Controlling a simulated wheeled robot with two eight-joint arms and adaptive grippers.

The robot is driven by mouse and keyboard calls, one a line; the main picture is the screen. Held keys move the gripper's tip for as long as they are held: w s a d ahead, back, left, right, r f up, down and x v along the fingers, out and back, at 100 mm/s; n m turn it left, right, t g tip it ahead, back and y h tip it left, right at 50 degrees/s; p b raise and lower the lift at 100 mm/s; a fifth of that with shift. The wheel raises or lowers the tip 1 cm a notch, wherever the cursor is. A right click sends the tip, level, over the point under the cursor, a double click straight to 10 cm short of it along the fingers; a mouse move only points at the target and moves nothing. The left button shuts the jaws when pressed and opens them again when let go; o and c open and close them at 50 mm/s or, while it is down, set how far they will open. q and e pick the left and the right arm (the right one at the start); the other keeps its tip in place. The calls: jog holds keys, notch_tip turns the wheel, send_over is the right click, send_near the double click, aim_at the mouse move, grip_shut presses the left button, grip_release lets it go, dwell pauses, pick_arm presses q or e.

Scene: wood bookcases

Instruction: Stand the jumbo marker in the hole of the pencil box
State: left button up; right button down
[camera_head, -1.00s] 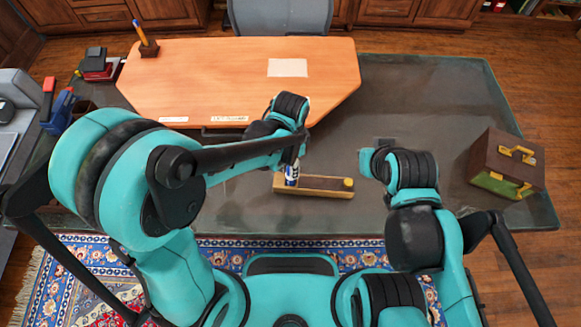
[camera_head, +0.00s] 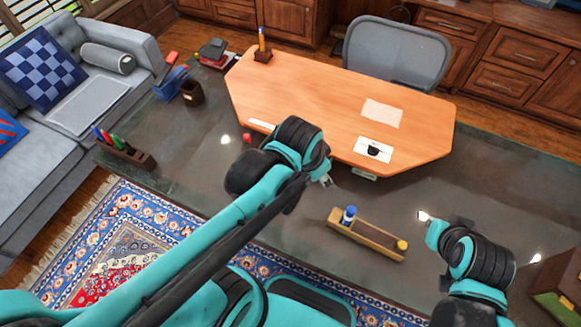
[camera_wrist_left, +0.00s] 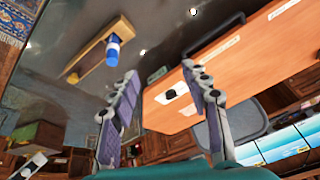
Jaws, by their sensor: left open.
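A blue-and-white jumbo marker (camera_head: 348,214) stands upright at the left end of a long light-wood pencil box (camera_head: 372,238) on the dark desk; its lower end is hidden in the box. In the left wrist view the marker (camera_wrist_left: 113,50) rises from one end of the box (camera_wrist_left: 90,57). My left gripper (camera_head: 328,181) is open and empty, apart from the marker, above and behind it. Its spread fingers (camera_wrist_left: 160,75) hold nothing between them. My right arm's end (camera_head: 437,234) is right of the box; its fingers cannot be made out.
A yellow piece (camera_head: 402,245) sits at the box's right end. An orange wooden desk board (camera_head: 320,95) lies behind. A dark holder with several markers (camera_head: 130,153) is at the left. A green-and-brown case (camera_head: 555,290) is at the lower right. Desk around the box is clear.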

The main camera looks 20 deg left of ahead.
pick_arm(q)
jog(key=s+a+r+n+t, duration=0.2)
jog(key=s+a+n, duration=0.1)
jog(key=a+n, duration=0.2)
jog(key=shift+a+n+t+y, duration=0.3)
jog(key=shift+a+t+y, duration=0.1)
jog(key=shift+a, duration=0.05)
notch_tip(320, 180, down, 6)
jog(key=b, duration=0.5)
jog(key=shift+r, duration=0.25)
